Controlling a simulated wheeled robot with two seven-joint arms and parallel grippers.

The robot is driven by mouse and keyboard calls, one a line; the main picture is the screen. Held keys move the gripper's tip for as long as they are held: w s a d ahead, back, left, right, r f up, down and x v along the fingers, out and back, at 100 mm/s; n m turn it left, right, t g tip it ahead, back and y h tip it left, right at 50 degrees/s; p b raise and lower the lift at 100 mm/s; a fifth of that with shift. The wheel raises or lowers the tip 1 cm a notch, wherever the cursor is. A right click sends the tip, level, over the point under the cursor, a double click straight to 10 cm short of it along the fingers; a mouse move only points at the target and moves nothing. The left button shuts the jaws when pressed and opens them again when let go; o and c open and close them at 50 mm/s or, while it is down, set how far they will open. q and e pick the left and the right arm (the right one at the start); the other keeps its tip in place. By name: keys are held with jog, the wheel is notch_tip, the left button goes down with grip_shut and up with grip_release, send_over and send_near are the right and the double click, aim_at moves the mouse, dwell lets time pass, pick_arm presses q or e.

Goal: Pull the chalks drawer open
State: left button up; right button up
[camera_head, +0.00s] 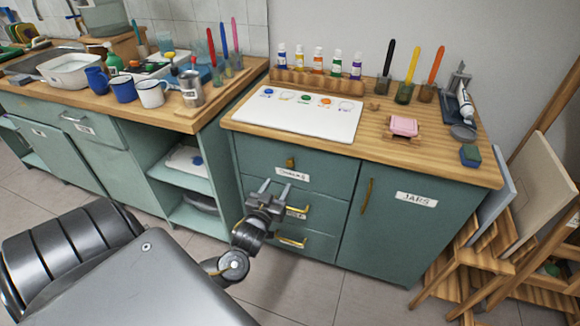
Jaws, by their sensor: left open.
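The chalks drawer (325,172) is the top drawer of the green cabinet and looks shut. It has a small brass handle (291,162) above a white label that appears to read "Chalks". My left gripper (274,187) is in front of the cabinet, just below and left of that label in the picture. Its two fingers are apart and point up toward the drawer, with nothing between them. It partly covers the second drawer and its label. My right gripper is not in view.
Lower drawers have brass handles (293,241). A door labelled "JARS" (385,230) is to their right. The wooden worktop (450,170) holds a paint palette, bottles, brush jars and a pink sponge. Open shelves (190,185) stand left, wooden easels (500,255) right. Tiled floor is clear in front.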

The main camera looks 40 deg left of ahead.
aim_at(289, 165)
pick_arm(q)
jog(key=x, duration=0.8)
jog(key=shift+w+a, duration=0.1)
jog(key=shift+w, duration=0.25)
jog(key=shift+w+a, duration=0.2)
jog(key=shift+w, duration=0.3)
jog(key=shift+c, duration=0.5)
grip_shut()
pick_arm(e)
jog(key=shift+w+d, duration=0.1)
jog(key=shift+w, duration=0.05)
